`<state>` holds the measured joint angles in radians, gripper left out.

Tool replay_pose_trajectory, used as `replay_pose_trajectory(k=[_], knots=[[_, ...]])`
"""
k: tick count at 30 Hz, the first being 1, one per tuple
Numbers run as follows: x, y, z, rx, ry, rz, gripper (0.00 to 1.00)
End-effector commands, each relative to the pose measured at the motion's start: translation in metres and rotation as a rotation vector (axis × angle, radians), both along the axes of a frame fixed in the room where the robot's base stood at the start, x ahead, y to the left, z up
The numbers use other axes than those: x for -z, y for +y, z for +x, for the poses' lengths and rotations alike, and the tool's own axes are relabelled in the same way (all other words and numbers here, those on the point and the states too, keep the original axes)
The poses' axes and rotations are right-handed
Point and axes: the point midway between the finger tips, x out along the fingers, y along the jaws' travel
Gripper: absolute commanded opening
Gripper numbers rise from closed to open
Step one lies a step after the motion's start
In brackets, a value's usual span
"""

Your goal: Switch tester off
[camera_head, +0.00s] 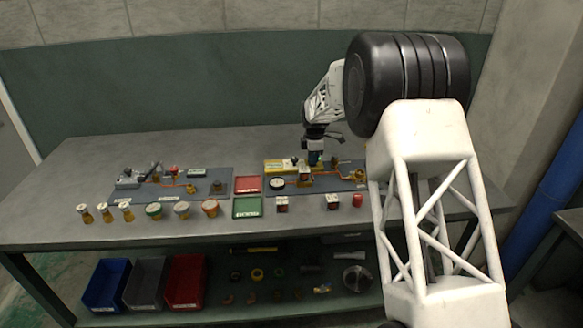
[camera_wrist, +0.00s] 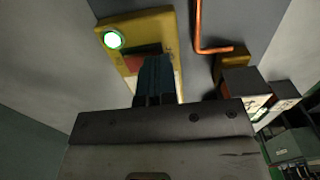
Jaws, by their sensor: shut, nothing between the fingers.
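The tester appears to be the yellow box at the back of the right-hand grey mat; it shows in the head view (camera_head: 277,166) and in the wrist view (camera_wrist: 110,26). A round green-white lamp (camera_wrist: 112,39) glows on its face. A dark red patch (camera_wrist: 135,60) on the face is partly hidden by my fingers. My gripper, in the wrist view (camera_wrist: 154,62) and in the head view (camera_head: 314,161), is shut and empty, pointing at the tester's face beside the red patch. I cannot tell whether the fingertips touch it. The switch itself is not clearly visible.
A copper pipe (camera_wrist: 198,30) runs beside the tester to a brass fitting (camera_wrist: 232,62). A round gauge (camera_head: 277,183) lies in front of the tester. Red (camera_head: 249,185) and green (camera_head: 247,207) trays stand left of it. Dark-topped blocks (camera_wrist: 245,85) are close to my gripper.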

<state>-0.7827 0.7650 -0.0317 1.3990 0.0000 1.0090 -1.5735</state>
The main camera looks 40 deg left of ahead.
Motion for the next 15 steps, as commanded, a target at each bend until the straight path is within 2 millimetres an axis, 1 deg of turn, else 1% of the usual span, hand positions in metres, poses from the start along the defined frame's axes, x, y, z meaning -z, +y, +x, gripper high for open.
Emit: replay_pose_trajectory(k=[8, 15], knots=[[0.0016, 0.0001, 0.0001, 0.000, 0.000, 0.000, 0.00], [-0.0058, 0.0001, 0.0001, 0.000, 0.000, 0.000, 0.00]])
